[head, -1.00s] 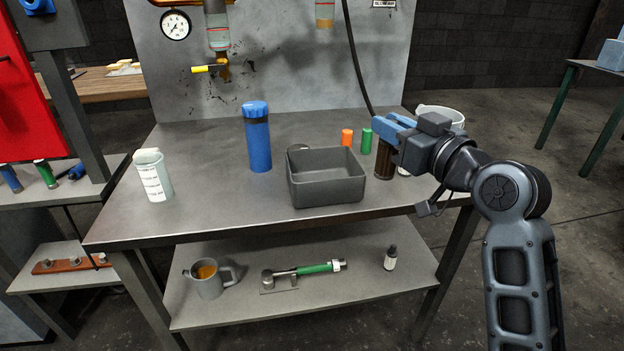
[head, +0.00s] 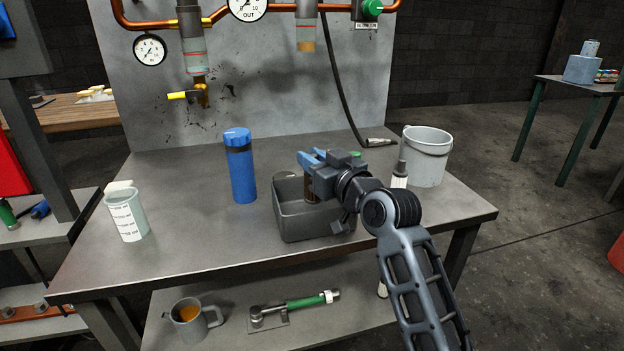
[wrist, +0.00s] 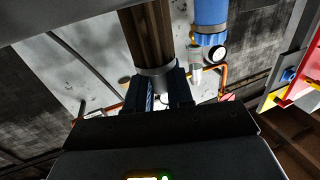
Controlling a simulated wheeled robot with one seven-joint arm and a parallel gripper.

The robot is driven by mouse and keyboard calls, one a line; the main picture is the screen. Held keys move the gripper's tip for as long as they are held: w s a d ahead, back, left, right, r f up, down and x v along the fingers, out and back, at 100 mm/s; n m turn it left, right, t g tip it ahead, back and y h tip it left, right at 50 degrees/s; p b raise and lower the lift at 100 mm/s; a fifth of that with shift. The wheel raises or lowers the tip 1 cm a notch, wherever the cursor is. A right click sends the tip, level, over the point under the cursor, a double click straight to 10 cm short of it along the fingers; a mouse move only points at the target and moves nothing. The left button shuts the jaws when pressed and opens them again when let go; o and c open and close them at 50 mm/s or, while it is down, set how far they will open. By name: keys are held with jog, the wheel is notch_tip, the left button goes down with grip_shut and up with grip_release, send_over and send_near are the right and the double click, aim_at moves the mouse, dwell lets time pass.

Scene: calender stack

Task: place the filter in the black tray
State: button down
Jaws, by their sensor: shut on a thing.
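The filter is a brown ribbed cylinder (head: 311,190) with a grey end collar, seen large in the wrist view (wrist: 147,38). My gripper (head: 312,160) has blue fingers and is shut on the filter's collar end; the fingers also show in the wrist view (wrist: 164,90). The filter hangs upright, within the outline of the black tray's opening in the head view. The black tray (head: 318,224) is a dark open box on the bench. I cannot tell whether the filter touches its floor. My gripper and wrist hide part of the tray's right side.
A blue capped cylinder (head: 241,170) stands left of the tray, with a measuring beaker (head: 127,216) farther left. A grey bucket (head: 427,158) and a small white bottle (head: 400,175) stand on the right.

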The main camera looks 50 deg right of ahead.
jog(key=shift+w+f+b, duration=0.15)
jog(key=shift+f+b, duration=0.25)
jog(key=shift+f, duration=1.7)
jog(key=shift+f, duration=0.15)
jog(key=c, duration=1)
grip_release()
